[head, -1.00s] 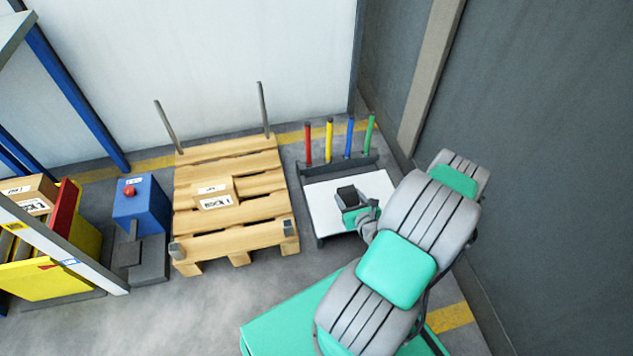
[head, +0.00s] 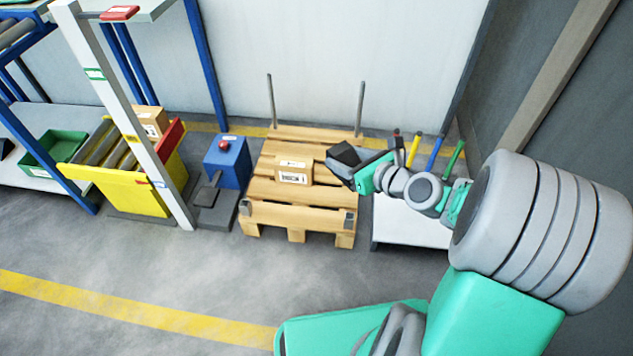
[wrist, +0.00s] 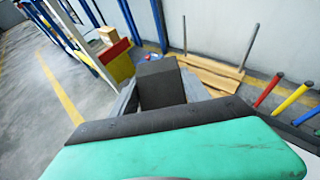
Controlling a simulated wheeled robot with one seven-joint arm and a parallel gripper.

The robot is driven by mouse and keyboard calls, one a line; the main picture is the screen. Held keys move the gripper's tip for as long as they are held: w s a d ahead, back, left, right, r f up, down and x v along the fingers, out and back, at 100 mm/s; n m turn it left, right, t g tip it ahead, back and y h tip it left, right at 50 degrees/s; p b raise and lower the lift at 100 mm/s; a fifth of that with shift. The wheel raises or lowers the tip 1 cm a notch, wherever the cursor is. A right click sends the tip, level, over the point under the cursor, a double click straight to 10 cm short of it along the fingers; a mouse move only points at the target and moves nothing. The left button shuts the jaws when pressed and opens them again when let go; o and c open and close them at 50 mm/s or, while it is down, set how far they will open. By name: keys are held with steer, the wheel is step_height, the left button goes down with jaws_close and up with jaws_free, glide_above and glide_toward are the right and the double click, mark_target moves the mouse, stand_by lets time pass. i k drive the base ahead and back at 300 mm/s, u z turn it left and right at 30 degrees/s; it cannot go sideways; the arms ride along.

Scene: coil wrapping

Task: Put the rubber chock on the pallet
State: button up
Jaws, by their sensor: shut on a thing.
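The rubber chock (head: 345,153) is a dark block held in my gripper (head: 340,165), which is shut on it. In the wrist view the chock (wrist: 160,82) sits between the grey fingers, with the pallet behind it. The wooden pallet (head: 262,188) stands on the floor in the middle of the head view, with two upright posts at its back. In the head view, my gripper and the chock appear over the pallet's right side, above the boards; the exact height is unclear. My forearm comes in from the right.
A cardboard box (head: 293,171) sits on the pallet's middle. A white-topped stand (head: 410,228) with coloured posts is to the right, partly behind my arm. A blue box with a red button (head: 227,163) and a yellow roller bin (head: 125,185) stand left.

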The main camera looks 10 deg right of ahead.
mark_target(331, 183)
steer(key=k, duration=0.95)
steer(key=u, duration=0.8)
steer(key=i, duration=0.8)
steer(key=u, duration=0.7)
steer(key=i, duration=0.85)
steer(key=z, duration=0.8)
steer(key=i, duration=0.75)
steer(key=z, duration=0.65)
